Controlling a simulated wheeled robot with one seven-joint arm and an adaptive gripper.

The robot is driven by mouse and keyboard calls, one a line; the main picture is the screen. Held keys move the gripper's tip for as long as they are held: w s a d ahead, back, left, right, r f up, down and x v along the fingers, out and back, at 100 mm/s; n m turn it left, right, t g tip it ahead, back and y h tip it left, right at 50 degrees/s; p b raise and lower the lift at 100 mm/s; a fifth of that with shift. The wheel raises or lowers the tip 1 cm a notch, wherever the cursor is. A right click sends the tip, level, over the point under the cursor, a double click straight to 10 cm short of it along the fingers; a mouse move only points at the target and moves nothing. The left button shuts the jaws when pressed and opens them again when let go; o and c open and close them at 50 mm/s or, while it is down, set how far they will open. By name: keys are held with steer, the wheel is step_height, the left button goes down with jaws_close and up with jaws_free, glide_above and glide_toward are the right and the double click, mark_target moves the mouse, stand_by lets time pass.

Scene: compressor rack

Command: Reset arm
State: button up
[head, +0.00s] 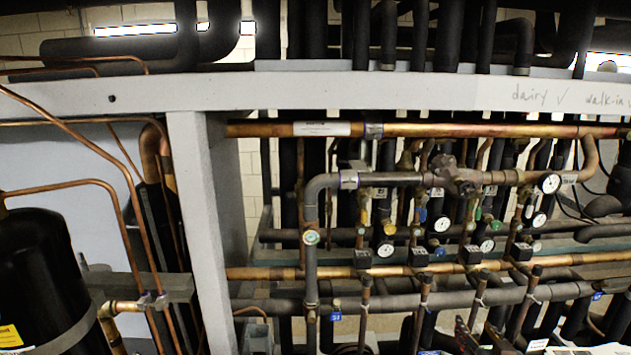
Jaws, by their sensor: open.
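My gripper (481,331) shows at the bottom edge, right of centre, as two dark fingers standing apart. It is open, and I see nothing between the fingers. Most of it and the rest of my arm are cut off by the frame's lower edge. Its fingertips overlap the lower pipes of the compressor rack in the picture; I cannot tell how far apart they are in depth. The rack's grey frame has a horizontal beam (390,93) with handwriting and an upright post (203,230).
A copper pipe (420,130) runs below the beam. Several round gauges (550,184) and dark valve blocks (418,256) crowd the right half. A thick grey pipe (400,302) crosses low. A black tank (40,270) with thin copper lines stands at left.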

steer(key=s+a+f+g+b, duration=0.3)
steer(key=s+a+f+b, duration=0.2)
steer(key=s, duration=0.4)
steer(key=s+a+f+n+g+y+b, duration=0.1)
steer(key=s+a+f+g+b, duration=0.2)
steer(key=s+a+b, duration=0.4)
steer(key=s+a+f+g+y+b, duration=0.1)
steer(key=s+a+f+g+b, duration=0.1)
steer(key=s+a+f+b, duration=0.4)
steer(key=s, duration=0.4)
steer(key=shift+s+a+f+n+g, duration=0.3)
steer(key=shift+s+g, duration=0.05)
steer(key=shift+g, duration=0.05)
steer(key=shift+d, duration=0.1)
stand_by(0.6)
